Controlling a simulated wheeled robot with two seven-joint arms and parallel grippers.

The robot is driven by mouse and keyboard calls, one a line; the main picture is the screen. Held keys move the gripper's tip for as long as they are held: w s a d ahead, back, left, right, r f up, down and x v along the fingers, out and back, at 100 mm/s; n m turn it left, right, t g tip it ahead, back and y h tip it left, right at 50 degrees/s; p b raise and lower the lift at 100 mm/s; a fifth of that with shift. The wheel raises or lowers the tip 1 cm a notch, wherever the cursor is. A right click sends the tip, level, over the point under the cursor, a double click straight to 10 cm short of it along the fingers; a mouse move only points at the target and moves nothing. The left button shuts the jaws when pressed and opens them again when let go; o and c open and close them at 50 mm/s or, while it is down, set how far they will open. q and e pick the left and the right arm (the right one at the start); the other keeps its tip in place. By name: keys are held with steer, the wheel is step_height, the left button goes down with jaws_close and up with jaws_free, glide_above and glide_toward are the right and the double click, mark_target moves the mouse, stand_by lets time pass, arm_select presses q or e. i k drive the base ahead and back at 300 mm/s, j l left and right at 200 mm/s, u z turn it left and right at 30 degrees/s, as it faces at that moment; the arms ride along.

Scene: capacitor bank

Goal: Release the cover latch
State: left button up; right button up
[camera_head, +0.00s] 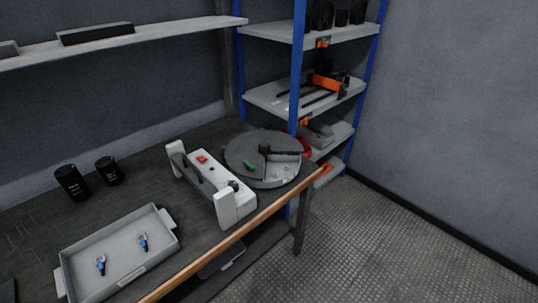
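No part clearly shows itself as the cover latch. A white device (223,196) with raised end blocks stands on the dark workbench. It has a red square (202,159) on top, a dark bar along its near left side and a small dark knob (234,185). Behind it to the right, a round grey turntable (235,150) carries dark raised dividers and a small green piece (249,165). Which of these parts is the cover or its latch is too small to tell. Neither of my grippers is in view.
A grey tray (157,222) with two blue-tipped pieces (143,242) lies at the bench's front left. Two black cylinders (71,183) stand behind it. A blue-post shelf rack (297,70) stands behind the turntable. A wall shelf (150,38) hangs above. The floor (370,240) at right is clear.

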mark_target(249, 166)
steer(key=i+l+u, duration=0.55)
steer(key=l+u, duration=0.15)
steer(key=l, duration=0.15)
steer(key=i+l+u, duration=0.2)
steer(key=l, duration=0.15)
steer(key=l+u, duration=0.25)
steer(key=i+l+u, duration=0.25)
steer(key=l, duration=0.25)
steer(key=k+j, duration=0.05)
steer(key=k, duration=0.05)
